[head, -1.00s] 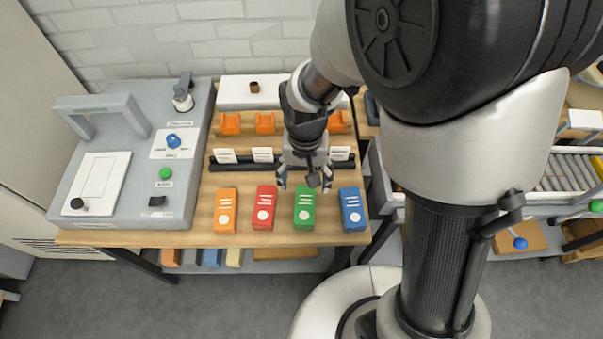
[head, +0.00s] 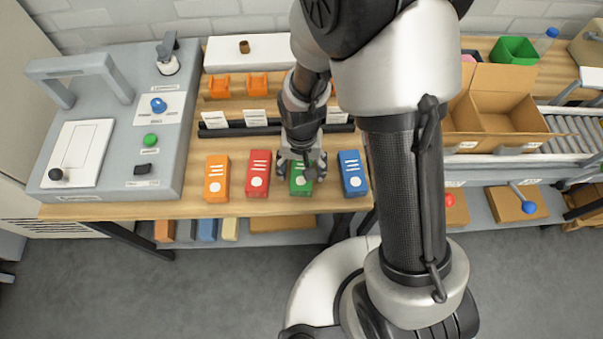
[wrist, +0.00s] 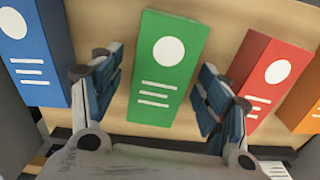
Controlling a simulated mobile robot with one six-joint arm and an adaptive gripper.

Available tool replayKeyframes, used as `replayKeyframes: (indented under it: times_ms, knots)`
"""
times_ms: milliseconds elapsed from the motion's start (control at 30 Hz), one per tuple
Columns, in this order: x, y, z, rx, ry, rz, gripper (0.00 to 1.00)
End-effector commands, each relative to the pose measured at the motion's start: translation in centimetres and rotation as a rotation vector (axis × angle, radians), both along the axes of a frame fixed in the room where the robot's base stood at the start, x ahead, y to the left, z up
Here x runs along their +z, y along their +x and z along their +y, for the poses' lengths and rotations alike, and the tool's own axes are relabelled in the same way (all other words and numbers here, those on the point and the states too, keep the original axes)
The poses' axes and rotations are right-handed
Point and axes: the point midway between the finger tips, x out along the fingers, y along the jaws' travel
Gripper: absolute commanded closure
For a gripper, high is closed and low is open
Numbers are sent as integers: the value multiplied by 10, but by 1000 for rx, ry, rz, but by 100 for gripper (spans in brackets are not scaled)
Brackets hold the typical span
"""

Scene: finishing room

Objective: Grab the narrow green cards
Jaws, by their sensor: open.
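The narrow green cards are a green pack (head: 300,183) with a white dot and white lines, on the wooden table between the red and blue packs. In the wrist view the green pack (wrist: 160,70) lies between the two open fingers, with a gap on each side. My gripper (head: 302,172) is right over the pack in the head view and hides part of it. In the wrist view my gripper (wrist: 157,92) is open and empty, its blue-grey pads beside the pack's long sides.
The red pack (head: 257,180) and orange pack (head: 216,185) lie to the left, the blue pack (head: 352,178) to the right. In the wrist view the red pack (wrist: 272,72) is close to one finger. A grey machine (head: 110,185) stands left; an open carton (head: 490,120) is at right.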

Motion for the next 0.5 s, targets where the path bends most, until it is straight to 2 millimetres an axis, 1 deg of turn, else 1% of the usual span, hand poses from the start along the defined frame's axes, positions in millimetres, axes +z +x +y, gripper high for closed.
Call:
replayKeyframes:
  times_ms: [33, 233, 500]
  knots:
    - [-4, 0, 0, 0, 0, 0, 31]
    - [-3, 0, 0, 0, 0, -1, 31]
    - [-2, 0, 0, 0, 0, -1, 50]
